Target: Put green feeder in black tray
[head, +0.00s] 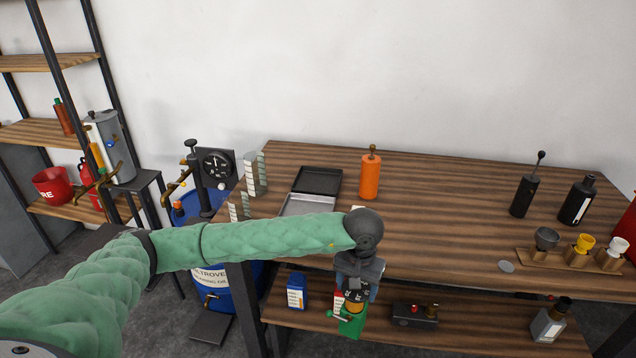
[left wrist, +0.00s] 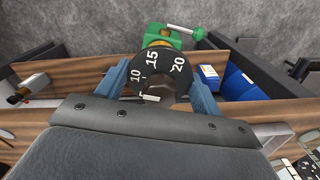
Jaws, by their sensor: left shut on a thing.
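The green feeder (head: 352,326) has a green body and a rod with a ball end. It hangs below my left gripper (head: 355,290) in front of the table's near edge, at about lower-shelf height. In the left wrist view the feeder (left wrist: 172,36) shows a green part and a black numbered dial between the fingers of the left gripper (left wrist: 158,88), which is shut on it. The black tray (head: 318,181) lies on the tabletop at the left, behind my left forearm, which partly hides its near side. My right gripper is not in view.
Dark bottles and a rack of cups (head: 575,258) are at the right. The table's middle is clear.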

